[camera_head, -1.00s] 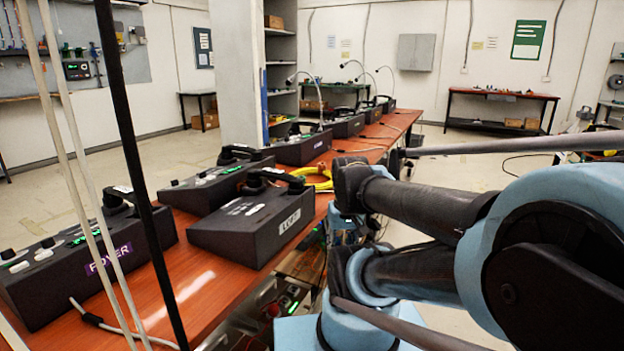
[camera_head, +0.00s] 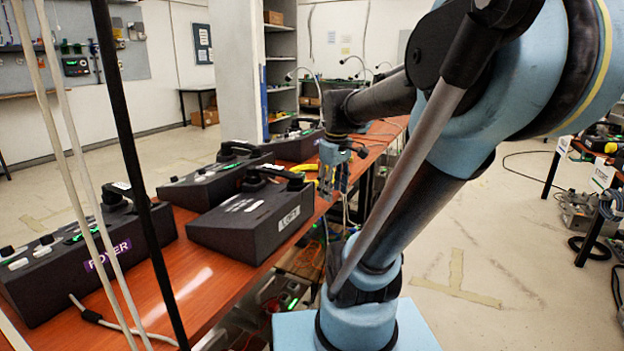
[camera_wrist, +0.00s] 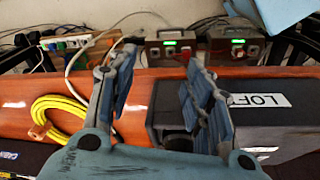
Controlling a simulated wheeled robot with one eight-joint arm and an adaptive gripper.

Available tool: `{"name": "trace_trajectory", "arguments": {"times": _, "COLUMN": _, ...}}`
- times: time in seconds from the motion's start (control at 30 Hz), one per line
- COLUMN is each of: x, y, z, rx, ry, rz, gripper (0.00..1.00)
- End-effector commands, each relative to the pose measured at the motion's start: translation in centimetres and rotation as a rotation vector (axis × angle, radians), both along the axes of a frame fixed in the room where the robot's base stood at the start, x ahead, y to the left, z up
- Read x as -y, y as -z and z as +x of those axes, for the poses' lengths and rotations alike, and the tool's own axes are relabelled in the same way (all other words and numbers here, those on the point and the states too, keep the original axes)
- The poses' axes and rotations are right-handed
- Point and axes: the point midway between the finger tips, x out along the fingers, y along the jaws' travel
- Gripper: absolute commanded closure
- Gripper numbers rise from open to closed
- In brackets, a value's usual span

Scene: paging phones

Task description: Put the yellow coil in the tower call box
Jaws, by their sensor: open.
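The yellow coil (camera_wrist: 62,112) lies on the orange-brown bench in the wrist view, left of the LOFT box and apart from it. In the head view only a bit of the coil (camera_head: 305,169) shows behind the LOFT box (camera_head: 252,219). My gripper (camera_wrist: 160,62) is open and empty above the bench, its fingers between the coil and the LOFT box (camera_wrist: 245,105) in the wrist view. In the head view my gripper (camera_head: 334,185) hangs at the bench's right edge. No label reading TOWER is legible, so I cannot tell which box it is.
The FOYER box (camera_head: 85,262) stands at near left. An unlabelled-looking box (camera_head: 212,183) is behind the LOFT box, with more boxes farther along the bench. Devices with green displays (camera_wrist: 168,48) and cables sit beyond the bench edge. Open floor (camera_head: 470,270) lies at right.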

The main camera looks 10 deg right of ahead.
Motion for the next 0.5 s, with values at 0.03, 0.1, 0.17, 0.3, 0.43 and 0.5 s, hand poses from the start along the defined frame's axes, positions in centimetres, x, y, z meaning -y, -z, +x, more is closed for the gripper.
{"name": "trace_trajectory", "arguments": {"times": 0.03, "x": 0.0, "y": -1.1, "z": 1.6, "rx": -0.007, "ry": -0.056, "rz": -0.007, "gripper": 0.53}}
{"name": "trace_trajectory", "arguments": {"times": 0.1, "x": 0.0, "y": -2.3, "z": 3.6, "rx": -0.016, "ry": -0.141, "rz": -0.016, "gripper": 0.53}}
{"name": "trace_trajectory", "arguments": {"times": 0.17, "x": 0.0, "y": -3.3, "z": 5.2, "rx": -0.026, "ry": -0.215, "rz": -0.024, "gripper": 0.53}}
{"name": "trace_trajectory", "arguments": {"times": 0.3, "x": 0.1, "y": -5.3, "z": 9.3, "rx": -0.045, "ry": -0.385, "rz": -0.039, "gripper": 0.53}}
{"name": "trace_trajectory", "arguments": {"times": 0.43, "x": 0.2, "y": -6.8, "z": 13.2, "rx": -0.063, "ry": -0.545, "rz": -0.050, "gripper": 0.53}}
{"name": "trace_trajectory", "arguments": {"times": 0.5, "x": 0.2, "y": -7.4, "z": 15.3, "rx": -0.071, "ry": -0.630, "rz": -0.055, "gripper": 0.53}}
